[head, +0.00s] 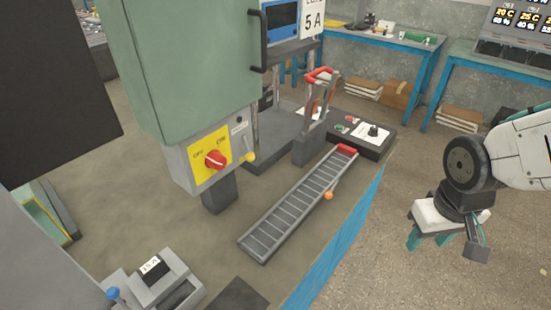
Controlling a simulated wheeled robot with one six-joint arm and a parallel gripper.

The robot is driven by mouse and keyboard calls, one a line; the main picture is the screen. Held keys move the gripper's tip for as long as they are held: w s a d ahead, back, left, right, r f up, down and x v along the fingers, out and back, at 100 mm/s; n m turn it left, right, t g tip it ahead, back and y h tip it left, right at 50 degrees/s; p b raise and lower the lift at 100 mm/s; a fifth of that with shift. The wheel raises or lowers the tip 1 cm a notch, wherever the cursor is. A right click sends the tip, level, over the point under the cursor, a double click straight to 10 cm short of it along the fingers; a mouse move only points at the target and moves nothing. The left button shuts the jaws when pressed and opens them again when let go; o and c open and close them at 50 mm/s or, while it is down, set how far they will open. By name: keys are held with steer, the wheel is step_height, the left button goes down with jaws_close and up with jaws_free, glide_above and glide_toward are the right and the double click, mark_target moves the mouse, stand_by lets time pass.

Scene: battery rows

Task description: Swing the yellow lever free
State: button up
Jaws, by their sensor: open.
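The yellow lever (249,157) shows as a small yellow knob at the lower right side of a grey switch box. The box has a yellow plate (203,160) marked OFF and ON, with a red rotary knob (215,159) on it. My gripper (470,238) hangs at the right, well apart from the lever, over the floor beyond the bench edge. It is open, and nothing shows in it. One dark finger is clear; the other is hard to make out.
A green cabinet (185,65) with a black handle (263,40) stands above the switch box. A ribbed conveyor track (295,208) lies to the right, with an orange ball (328,195) beside it. A red-handled frame (320,75) stands behind. A white-topped stool (428,214) is near my gripper.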

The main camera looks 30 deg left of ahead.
mark_target(253, 159)
steer(key=w+a+f+n+t+y, duration=0.1)
steer(key=a+f, duration=0.3)
steer(key=a, duration=0.5)
steer(key=w+a+f+n+t+y, duration=0.1)
steer(key=a+f+y, duration=0.3)
steer(key=a, duration=0.5)
steer(key=w+a+f+n+t+y, duration=0.1)
steer(key=w+a+f+n+y, duration=0.2)
steer(key=a+f, duration=0.3)
steer(key=shift+w+a+n+t, duration=0.1)
steer(key=shift+a+n+t, duration=0.25)
steer(key=shift+a, duration=1.5)
steer(key=a+y, duration=0.1)
steer(key=a, duration=0.1)
steer(key=a+r+y, duration=0.1)
steer(key=a+r+t+y, duration=0.1)
steer(key=a, duration=0.1)
steer(key=shift+a+n+y, duration=0.35)
steer(key=shift+y, duration=0.05)
step_height(253, 159, up, 8)
steer(key=a+r+t+y, duration=0.1)
steer(key=a+y, duration=0.2)
steer(key=y, duration=0.2)
steer(key=shift+n, duration=0.3)
steer(key=x, duration=0.7)
steer(key=shift+w+a+f, duration=0.15)
steer(key=shift+w+a, duration=0.05)
steer(key=shift+w, duration=0.1)
